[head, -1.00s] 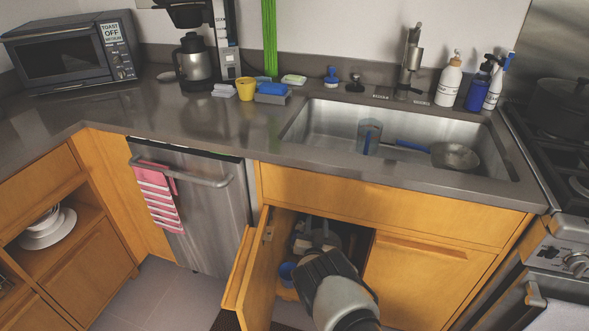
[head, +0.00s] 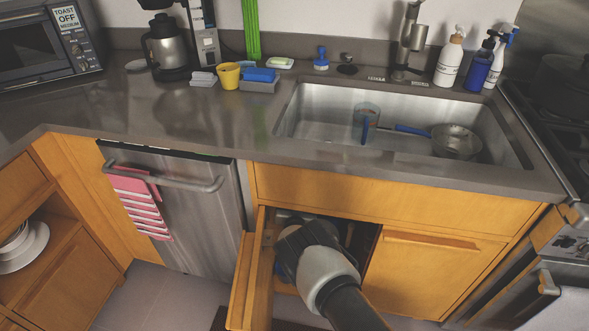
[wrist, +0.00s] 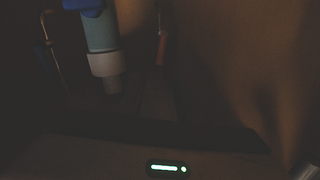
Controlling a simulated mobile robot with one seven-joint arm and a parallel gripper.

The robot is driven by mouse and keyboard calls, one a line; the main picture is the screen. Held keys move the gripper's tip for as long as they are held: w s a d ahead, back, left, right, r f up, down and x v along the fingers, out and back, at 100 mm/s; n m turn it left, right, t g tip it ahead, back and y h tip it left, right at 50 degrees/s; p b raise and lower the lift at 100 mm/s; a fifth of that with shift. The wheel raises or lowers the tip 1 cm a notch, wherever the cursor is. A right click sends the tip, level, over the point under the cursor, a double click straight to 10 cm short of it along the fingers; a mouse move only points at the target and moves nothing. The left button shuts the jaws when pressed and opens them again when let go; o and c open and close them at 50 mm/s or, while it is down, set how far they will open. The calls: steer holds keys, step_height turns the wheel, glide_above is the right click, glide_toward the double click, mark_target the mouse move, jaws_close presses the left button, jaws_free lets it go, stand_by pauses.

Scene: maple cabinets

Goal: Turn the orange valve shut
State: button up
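My gripper (head: 290,243) is inside the open cabinet under the sink. Its fingers are hidden by my own arm and the cabinet front, so I cannot tell whether it is open or shut. The wrist view is very dark.
A blue-grey bottle-like thing (wrist: 101,32) with a pale collar hangs at the wrist view's upper left. A thin pipe (wrist: 52,48) stands left of it. The open cabinet door (head: 250,280) is left of my arm; the closed door (head: 430,275) is right. The sink (head: 310,118) lies above.

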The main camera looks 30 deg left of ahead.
steer(key=b+x, duration=0.7)
steer(key=x, duration=0.3)
steer(key=shift+w+a, duration=0.15)
steer(key=shift+w, duration=0.15)
jaws_close()
